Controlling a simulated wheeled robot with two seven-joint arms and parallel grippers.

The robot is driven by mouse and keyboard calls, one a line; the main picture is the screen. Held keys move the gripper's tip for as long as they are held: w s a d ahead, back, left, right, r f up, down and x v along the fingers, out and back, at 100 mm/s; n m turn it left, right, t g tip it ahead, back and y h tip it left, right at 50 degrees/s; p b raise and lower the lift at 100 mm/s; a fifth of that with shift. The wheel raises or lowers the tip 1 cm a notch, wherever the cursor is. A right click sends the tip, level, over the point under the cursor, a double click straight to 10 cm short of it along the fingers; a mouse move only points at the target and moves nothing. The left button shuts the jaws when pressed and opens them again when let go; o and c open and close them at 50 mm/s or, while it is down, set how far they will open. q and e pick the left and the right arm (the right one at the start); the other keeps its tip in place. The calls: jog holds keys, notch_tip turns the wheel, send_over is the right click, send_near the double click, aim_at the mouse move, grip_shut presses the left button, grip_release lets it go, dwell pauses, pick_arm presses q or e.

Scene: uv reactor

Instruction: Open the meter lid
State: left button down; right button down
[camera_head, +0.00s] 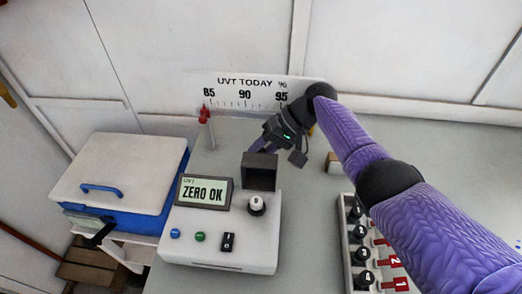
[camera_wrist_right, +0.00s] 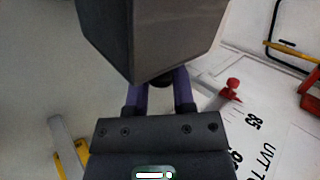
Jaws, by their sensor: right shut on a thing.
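The meter (camera_head: 222,235) is a white box on the grey bench in the head view, with a screen reading "ZERO OK". Its dark grey lid (camera_head: 259,160) stands raised at the back right of the meter, its hollow side facing the head camera. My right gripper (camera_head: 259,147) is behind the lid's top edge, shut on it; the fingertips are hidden. In the right wrist view the lid (camera_wrist_right: 150,35) is a large grey block covering the tips of the purple fingers (camera_wrist_right: 160,88). My left gripper is not in view.
A UVT scale board (camera_head: 245,92) and a red-topped pin (camera_head: 206,122) stand behind the meter. A blue cooler (camera_head: 120,180) is at left, and a rack with numbered knobs (camera_head: 362,245) lies under my right arm.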

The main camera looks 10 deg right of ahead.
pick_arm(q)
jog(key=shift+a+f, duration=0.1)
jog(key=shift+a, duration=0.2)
pick_arm(e)
jog(key=shift+f, duration=0.2)
jog(key=c, duration=0.5)
grip_release()
jog(key=shift+d, duration=0.1)
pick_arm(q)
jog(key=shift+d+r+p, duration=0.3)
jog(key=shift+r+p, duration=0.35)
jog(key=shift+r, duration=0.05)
pick_arm(e)
jog(key=v, duration=1)
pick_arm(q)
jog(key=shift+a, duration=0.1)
